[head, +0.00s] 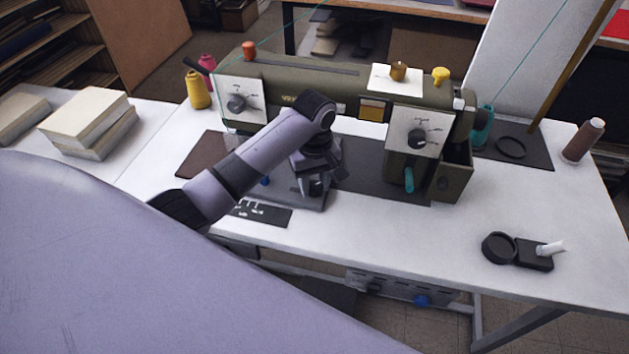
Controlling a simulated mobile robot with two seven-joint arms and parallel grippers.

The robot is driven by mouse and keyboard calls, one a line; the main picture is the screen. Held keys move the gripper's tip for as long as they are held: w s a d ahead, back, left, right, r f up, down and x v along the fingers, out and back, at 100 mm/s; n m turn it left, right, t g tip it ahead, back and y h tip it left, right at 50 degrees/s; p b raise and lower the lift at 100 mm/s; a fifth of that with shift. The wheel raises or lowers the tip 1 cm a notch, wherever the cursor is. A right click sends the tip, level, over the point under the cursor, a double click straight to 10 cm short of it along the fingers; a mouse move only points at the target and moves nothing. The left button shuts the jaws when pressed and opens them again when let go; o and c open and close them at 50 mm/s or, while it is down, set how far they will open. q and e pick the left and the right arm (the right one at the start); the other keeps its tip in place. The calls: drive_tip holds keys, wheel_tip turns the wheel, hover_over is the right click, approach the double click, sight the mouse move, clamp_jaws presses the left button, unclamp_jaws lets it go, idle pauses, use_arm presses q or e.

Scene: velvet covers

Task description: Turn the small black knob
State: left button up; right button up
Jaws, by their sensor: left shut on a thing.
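My left gripper (312,186) reaches down over the front of the sewing machine's bed and is shut on a small black knob (316,188). The knob is at the front of a low grey unit (288,196) on the table, and the fingers partly hide it. A larger black dial (237,104) sits on a white plate at the machine's left end. Another black dial (417,140) sits on a white plate at its right end. My right gripper is not in view.
The olive sewing machine (340,82) stands just behind my left gripper. Thread spools (197,90), stacked books (90,115), a brown cone (583,140) and a black magnifier (500,247) lie around. The white table's front right is mostly clear.

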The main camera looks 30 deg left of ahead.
sight(314, 185)
use_arm(q)
drive_tip(key=shift+r+n, duration=0.1)
drive_tip(key=shift+n, duration=0.4)
drive_tip(key=o, duration=1)
drive_tip(key=shift+o, duration=0.2)
drive_tip(key=shift+r, duration=3.55)
drive_tip(key=shift+s+f, duration=0.1)
